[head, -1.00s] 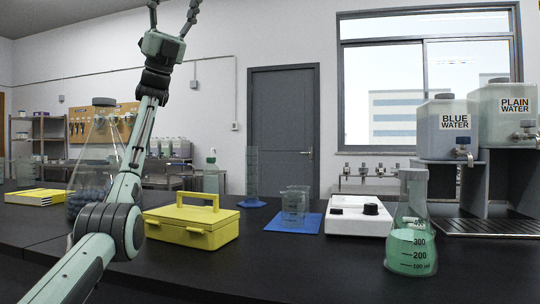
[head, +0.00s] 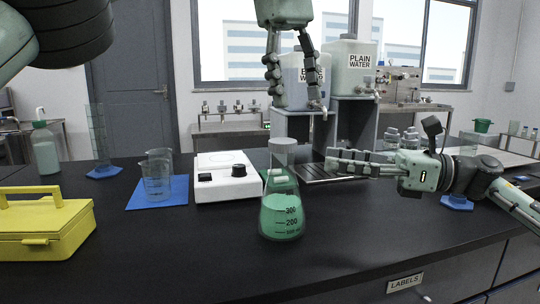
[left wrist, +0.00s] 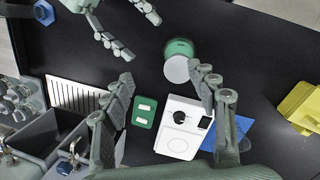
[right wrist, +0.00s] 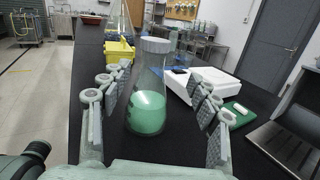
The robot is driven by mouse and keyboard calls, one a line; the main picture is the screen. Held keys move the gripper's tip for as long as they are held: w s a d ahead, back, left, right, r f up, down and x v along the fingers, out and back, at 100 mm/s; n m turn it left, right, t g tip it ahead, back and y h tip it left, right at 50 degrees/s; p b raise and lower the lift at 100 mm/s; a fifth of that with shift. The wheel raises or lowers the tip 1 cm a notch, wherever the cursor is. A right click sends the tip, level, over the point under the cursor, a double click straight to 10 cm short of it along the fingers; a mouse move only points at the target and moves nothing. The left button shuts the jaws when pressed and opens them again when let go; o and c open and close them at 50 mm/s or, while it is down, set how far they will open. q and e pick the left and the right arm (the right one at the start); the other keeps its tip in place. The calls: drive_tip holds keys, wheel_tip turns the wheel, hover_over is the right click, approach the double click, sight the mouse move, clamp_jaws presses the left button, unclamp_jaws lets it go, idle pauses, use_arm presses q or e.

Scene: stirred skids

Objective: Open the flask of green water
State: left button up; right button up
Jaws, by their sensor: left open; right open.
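The flask (head: 281,217) of green water stands upright on the black bench, its grey stopper (head: 284,143) seated in the neck. In the right wrist view the flask (right wrist: 147,112) stands ahead, framed between the fingers. In the left wrist view the round stopper (left wrist: 177,69) shows from above, beyond the fingertips. My left gripper (head: 296,98) is open and empty, pointing down above the stopper with a gap. My right gripper (head: 332,163) is open and empty, reaching in from the right and pointing at the flask's upper part, apart from it.
Beakers (head: 156,176) stand on a blue mat; a yellow box (head: 45,228) is at left. Dispenser tanks (head: 349,68) stand behind. The front bench is clear.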

sight(284, 164)
use_arm(q)
drive_tip(key=shift+a+r+y, duration=0.15)
drive_tip(key=shift+a+y, duration=0.35)
drive_tip(key=shift+a, duration=0.05)
drive_tip(key=shift+a+r+y, duration=0.15)
drive_tip(key=shift+a+y, duration=0.35)
drive_tip(key=shift+a, duration=0.05)
drive_tip(key=shift+f, duration=0.1)
use_arm(e)
drive_tip(key=shift+n+h, duration=0.4)
drive_tip(key=shift+n, duration=0.1)
drive_tip(key=shift+w+a+f, duration=0.15)
drive_tip(key=shift+a+f, duration=0.05)
drive_tip(key=shift+a, duration=1.45)
drive_tip(key=shift+w+a+f, duration=0.1)
drive_tip(key=shift+a+f, duration=0.1)
drive_tip(key=shift+a, duration=1.4)
drive_tip(key=shift+w+a+f, duration=0.15)
drive_tip(key=shift+a+f, duration=0.05)
drive_tip(key=shift+a, duration=1.45)
drive_tip(key=shift+c, duration=0.6)
clamp_jaws()
